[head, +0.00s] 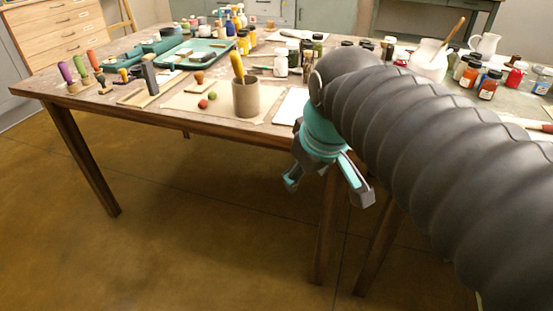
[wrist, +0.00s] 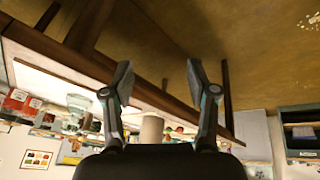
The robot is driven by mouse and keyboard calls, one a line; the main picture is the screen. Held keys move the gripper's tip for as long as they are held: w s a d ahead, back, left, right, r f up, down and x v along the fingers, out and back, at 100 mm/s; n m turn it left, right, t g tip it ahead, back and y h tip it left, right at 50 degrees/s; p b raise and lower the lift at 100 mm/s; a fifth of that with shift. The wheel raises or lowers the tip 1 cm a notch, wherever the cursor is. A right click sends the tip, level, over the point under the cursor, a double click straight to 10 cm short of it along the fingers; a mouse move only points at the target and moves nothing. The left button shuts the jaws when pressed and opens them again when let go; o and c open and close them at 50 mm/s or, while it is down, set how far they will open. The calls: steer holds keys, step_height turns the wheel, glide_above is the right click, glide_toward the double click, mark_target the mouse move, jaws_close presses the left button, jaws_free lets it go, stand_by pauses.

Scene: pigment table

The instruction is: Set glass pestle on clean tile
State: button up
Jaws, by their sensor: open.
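My gripper (head: 328,190) is open and empty, in front of the table's front edge with its fingers pointing down. In the wrist view its two fingers (wrist: 158,75) stand wide apart with nothing between them. A white tile (head: 291,106) lies by the table's front edge, partly hidden behind my gripper and arm. The wrist view is upside down; a pale slab (wrist: 55,68), likely this tile, shows at the left. A pale greenish glass piece (wrist: 80,104), possibly the glass pestle, stands at or behind the slab. I cannot tell whether they touch. My arm hides that area in the head view.
Jars, a white mortar (head: 428,60) and a teal tray (head: 190,54) crowd the table. The floor in front is clear.

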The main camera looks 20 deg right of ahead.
steer(key=s+a+f+m, duration=0.1)
steer(key=s+f+m, duration=0.2)
steer(key=f, duration=0.4)
steer(key=shift+s+m+t, duration=0.3)
steer(key=shift+s+t, duration=0.1)
steer(key=shift+s, duration=0.45)
steer(key=shift+a, duration=0.1)
